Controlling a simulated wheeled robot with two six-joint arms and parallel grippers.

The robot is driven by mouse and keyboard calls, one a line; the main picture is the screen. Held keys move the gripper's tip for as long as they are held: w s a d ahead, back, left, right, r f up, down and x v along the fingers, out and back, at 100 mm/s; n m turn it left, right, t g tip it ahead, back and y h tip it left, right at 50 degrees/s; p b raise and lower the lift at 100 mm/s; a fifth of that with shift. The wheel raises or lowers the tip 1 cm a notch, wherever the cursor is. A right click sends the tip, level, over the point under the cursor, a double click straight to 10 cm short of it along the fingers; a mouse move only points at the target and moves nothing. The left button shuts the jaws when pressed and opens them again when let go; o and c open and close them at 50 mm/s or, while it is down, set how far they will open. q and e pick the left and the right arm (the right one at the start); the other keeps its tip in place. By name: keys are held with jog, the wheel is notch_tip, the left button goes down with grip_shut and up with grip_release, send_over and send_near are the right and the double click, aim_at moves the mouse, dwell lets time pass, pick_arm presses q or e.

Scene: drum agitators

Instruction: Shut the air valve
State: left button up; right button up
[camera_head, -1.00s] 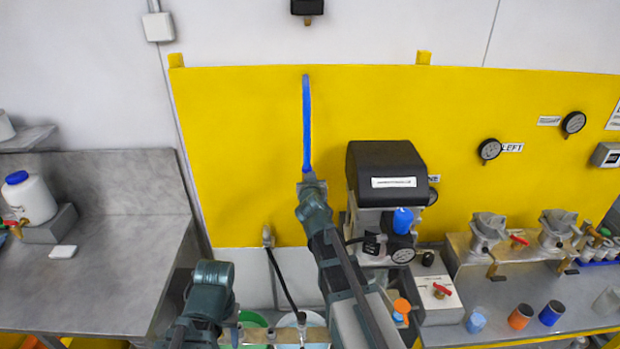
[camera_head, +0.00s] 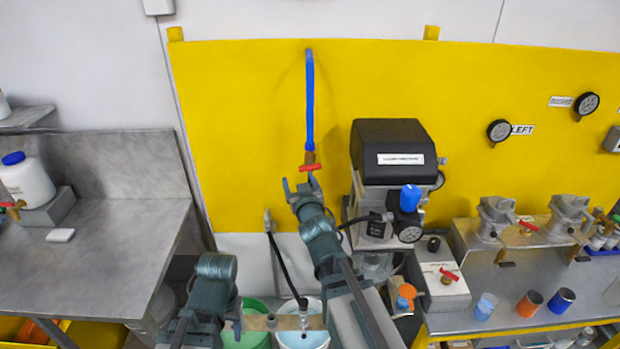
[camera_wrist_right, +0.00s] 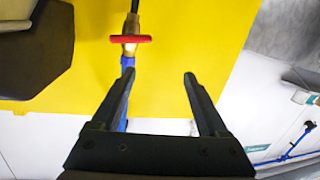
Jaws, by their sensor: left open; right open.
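The air valve (camera_head: 309,161) hangs at the lower end of a blue hose (camera_head: 309,100) on the yellow panel. Its red handle lies crosswise to the hose. In the right wrist view, the red handle (camera_wrist_right: 130,39) and brass valve body lie just beyond the fingertips, nearer the left finger. My right gripper (camera_head: 301,184) is open and empty, just below the valve in the head view; I cannot tell whether it touches. My left arm is at the lower left; its gripper (camera_head: 238,326) is mostly hidden and small beside the buckets.
A black-topped machine (camera_head: 392,150) stands close to the right of the valve. A green bucket (camera_head: 246,337) and a white bucket (camera_head: 303,338) stand below. A grey bench (camera_head: 110,230) is at the left. A control box with a red switch (camera_head: 449,275) is at the right.

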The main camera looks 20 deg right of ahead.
jog(key=shift+o, duration=1.4)
jog(key=f+t+b, duration=0.1)
jog(key=b, duration=0.1)
jog(key=f+t+b, duration=0.1)
jog(key=f+b, duration=0.1)
jog(key=b, duration=0.1)
jog(key=w+f+n+y+b, duration=0.1)
jog(key=f+b, duration=0.1)
jog(key=b, duration=0.1)
jog(key=shift+a+f+t, duration=0.1)
jog(key=shift+f+t, duration=0.05)
jog(key=shift+t, duration=0.25)
jog(key=m+t+h+b, duration=0.1)
jog(key=t+h+b, duration=0.25)
jog(key=b, duration=0.45)
send_near(310, 164)
jog(key=s, duration=0.2)
pick_arm(q)
notch_tip(310, 164, down, 18)
pick_arm(e)
jog(key=shift+a+f+g+h, duration=0.1)
jog(key=shift+a+g+h, duration=0.25)
jog(key=shift+g, duration=0.1)
jog(key=shift+w, duration=0.1)
jog(key=p+x, duration=0.5)
jog(key=x, duration=0.8)
jog(key=shift+w+p, duration=0.3)
jog(key=shift+w, duration=0.1)
pick_arm(q)
notch_tip(310, 164, up, 5)
